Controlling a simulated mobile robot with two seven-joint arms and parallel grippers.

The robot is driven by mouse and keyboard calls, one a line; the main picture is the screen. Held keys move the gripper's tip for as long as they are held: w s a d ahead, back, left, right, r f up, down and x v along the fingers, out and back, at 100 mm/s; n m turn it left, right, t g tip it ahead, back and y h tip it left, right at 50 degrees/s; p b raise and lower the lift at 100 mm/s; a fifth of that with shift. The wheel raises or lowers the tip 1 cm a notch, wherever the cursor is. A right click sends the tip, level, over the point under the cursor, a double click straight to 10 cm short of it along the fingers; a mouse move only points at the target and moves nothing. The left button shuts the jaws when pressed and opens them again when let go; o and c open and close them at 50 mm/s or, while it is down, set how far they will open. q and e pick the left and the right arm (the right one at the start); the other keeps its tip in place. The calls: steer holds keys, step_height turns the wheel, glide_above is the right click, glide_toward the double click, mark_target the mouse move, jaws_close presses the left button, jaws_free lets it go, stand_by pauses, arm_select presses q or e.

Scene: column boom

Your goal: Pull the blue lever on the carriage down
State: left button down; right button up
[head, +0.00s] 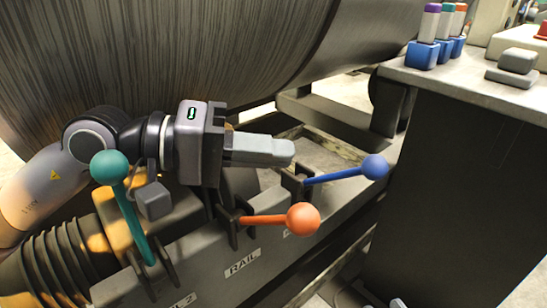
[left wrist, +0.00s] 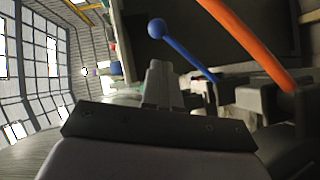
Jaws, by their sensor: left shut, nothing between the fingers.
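The blue lever (head: 345,175) sticks out to the right from its bracket on the carriage (head: 195,262), close to level, with a round blue knob at its end. In the left wrist view the blue lever (left wrist: 185,52) shows beyond and to the right of the fingers. My left gripper (head: 290,152) is shut and empty. In the picture its fingertips are up and to the left of the blue knob, apart from it. It also shows in the left wrist view (left wrist: 158,68). My right gripper is in neither view.
An orange lever (head: 270,220) lies nearly level below my left gripper, by a RAIL label. A teal lever (head: 130,205) stands up at the left. A large dark cylinder (head: 200,50) fills the back. A console (head: 440,180) with buttons stands at the right.

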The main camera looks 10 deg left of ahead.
arm_select(q)
steer(key=shift+s+a+r, duration=0.15)
steer(key=shift+s+a, duration=0.05)
steer(key=shift+a, duration=0.45)
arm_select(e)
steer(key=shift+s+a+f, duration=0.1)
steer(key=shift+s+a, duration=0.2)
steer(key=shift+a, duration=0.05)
